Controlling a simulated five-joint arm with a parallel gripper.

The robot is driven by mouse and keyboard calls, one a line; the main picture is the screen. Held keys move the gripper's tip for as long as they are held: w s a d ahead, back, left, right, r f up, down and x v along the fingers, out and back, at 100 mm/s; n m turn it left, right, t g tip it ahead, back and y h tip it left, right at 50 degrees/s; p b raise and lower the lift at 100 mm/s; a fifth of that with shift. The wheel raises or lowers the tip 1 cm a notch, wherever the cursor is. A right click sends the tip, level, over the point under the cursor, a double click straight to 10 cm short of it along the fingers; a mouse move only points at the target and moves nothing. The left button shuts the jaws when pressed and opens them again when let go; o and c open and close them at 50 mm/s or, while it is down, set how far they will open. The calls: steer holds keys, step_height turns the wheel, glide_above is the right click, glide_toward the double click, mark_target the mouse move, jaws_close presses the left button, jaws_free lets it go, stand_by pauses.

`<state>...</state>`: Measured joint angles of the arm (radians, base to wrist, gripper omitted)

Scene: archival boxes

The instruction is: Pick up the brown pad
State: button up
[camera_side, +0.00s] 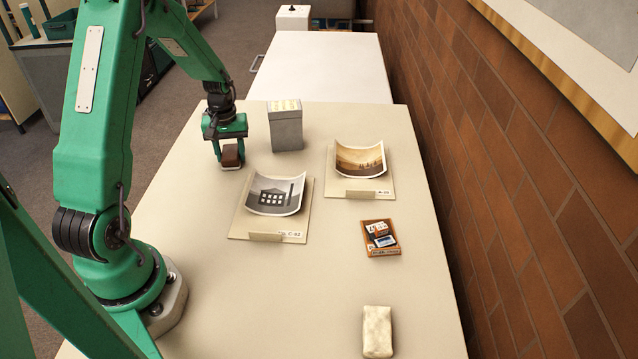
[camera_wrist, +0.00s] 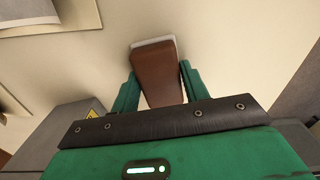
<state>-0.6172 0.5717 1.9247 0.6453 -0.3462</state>
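The brown pad (camera_side: 231,157) is a small dark brown block with a pale underside, on the table at the back left in the side view. In the wrist view the brown pad (camera_wrist: 158,76) lies between my two fingers, its pale edge at the far end. My gripper (camera_side: 229,158) points down over it, with one finger on each side. In the wrist view my gripper (camera_wrist: 158,80) has its fingers very close to the pad's sides. Whether both fingers press on it cannot be told. The pad appears to be at table level.
A grey box (camera_side: 286,130) with a yellow label stands just right of my gripper. Two mounted photographs, one grey (camera_side: 274,195) and one sepia (camera_side: 360,159), lie nearer the middle.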

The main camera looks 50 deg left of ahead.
mark_target(232, 153)
steer(key=c, duration=0.4)
steer(key=shift+o, duration=0.2)
steer(key=shift+r, duration=0.8)
steer(key=r, duration=0.1)
steer(key=d+r, duration=0.1)
steer(key=r, duration=0.1)
steer(key=d+r, duration=0.6)
steer(key=d, duration=0.4)
steer(key=shift+w+d+r, duration=0.2)
steer(key=shift+w+d, duration=0.1)
steer(key=shift+w, duration=0.15)
